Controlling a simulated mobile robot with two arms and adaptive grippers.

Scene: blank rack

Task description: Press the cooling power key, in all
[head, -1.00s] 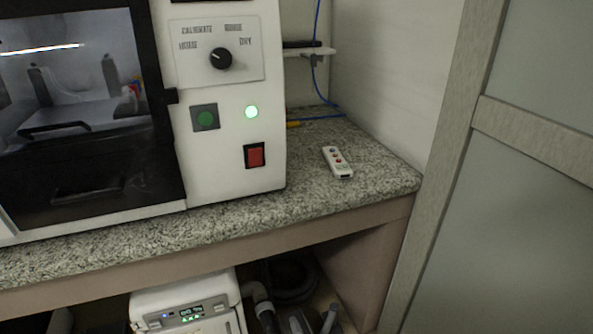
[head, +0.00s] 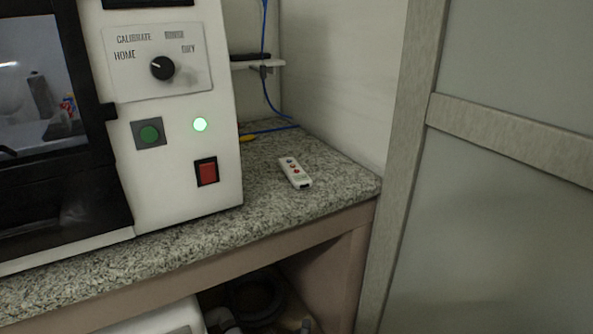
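A white remote-like handset (head: 296,173) with small coloured buttons lies on the granite counter, right of a white machine (head: 185,200). The machine's front has a black rotary knob (head: 162,68) with labels such as HOME, CALIBRATE and DRY. I cannot read a cooling label on any key. Neither of my grippers is in view.
A grey framed panel (head: 500,230) stands at right. Below the counter are a white unit (head: 160,318) and dark hoses.

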